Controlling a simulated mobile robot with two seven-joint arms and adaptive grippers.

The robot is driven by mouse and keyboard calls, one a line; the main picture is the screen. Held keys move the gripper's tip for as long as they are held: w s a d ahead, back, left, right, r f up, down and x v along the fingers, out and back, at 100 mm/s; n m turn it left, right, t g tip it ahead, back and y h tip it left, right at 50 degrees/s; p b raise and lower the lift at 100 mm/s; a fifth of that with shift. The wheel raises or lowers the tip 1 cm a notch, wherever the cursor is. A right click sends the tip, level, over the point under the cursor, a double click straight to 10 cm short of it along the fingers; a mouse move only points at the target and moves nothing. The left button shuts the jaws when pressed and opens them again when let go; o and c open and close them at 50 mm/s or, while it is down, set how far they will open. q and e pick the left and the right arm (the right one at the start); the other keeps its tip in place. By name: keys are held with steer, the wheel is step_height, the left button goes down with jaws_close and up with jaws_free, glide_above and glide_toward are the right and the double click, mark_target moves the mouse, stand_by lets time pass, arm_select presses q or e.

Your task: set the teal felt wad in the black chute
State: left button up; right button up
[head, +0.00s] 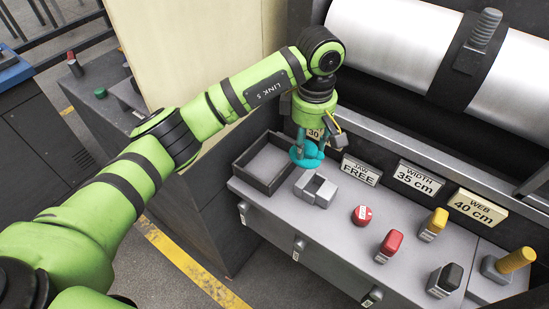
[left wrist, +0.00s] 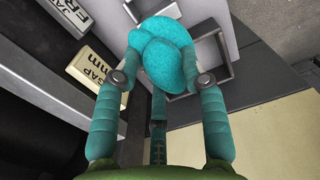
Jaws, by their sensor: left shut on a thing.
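My left gripper (head: 308,152), with teal fingers, is shut on the teal felt wad (head: 307,157). In the left wrist view the wad (left wrist: 160,48) is a rounded, folded lump between the two fingertips (left wrist: 163,78). In the head view the wad appears over the grey ledge, by the right side of a dark open-topped box (head: 249,180), which looks like the black chute. Whether the wad touches anything below is unclear. The box's visible floor looks empty. My right gripper is not in view.
Label plates (head: 361,171) line the back of the ledge. A red round button (head: 362,215) and several coloured switches (head: 389,246) are to the right. Large metal rollers (head: 395,40) are behind.

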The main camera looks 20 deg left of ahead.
arm_select(q)
steer(key=shift+w+f+n, duration=0.25)
steer(key=shift+w+n, duration=0.05)
steer(key=shift+w, duration=0.05)
steer(key=a+f+p, duration=0.1)
steer(key=a+f, duration=0.1)
steer(key=a, duration=0.1)
steer(key=a+f+p, duration=0.2)
steer(key=a, duration=0.2)
steer(key=a+f+p, duration=0.1)
steer(key=a+f, duration=0.2)
steer(key=a, duration=0.1)
steer(key=shift+w+a+f+p, duration=0.1)
steer(key=shift+w+p, duration=0.25)
step_height(320, 180, down, 2)
steer(key=shift+f+p, duration=0.2)
steer(key=shift+p, duration=0.25)
steer(key=shift+f, duration=0.45)
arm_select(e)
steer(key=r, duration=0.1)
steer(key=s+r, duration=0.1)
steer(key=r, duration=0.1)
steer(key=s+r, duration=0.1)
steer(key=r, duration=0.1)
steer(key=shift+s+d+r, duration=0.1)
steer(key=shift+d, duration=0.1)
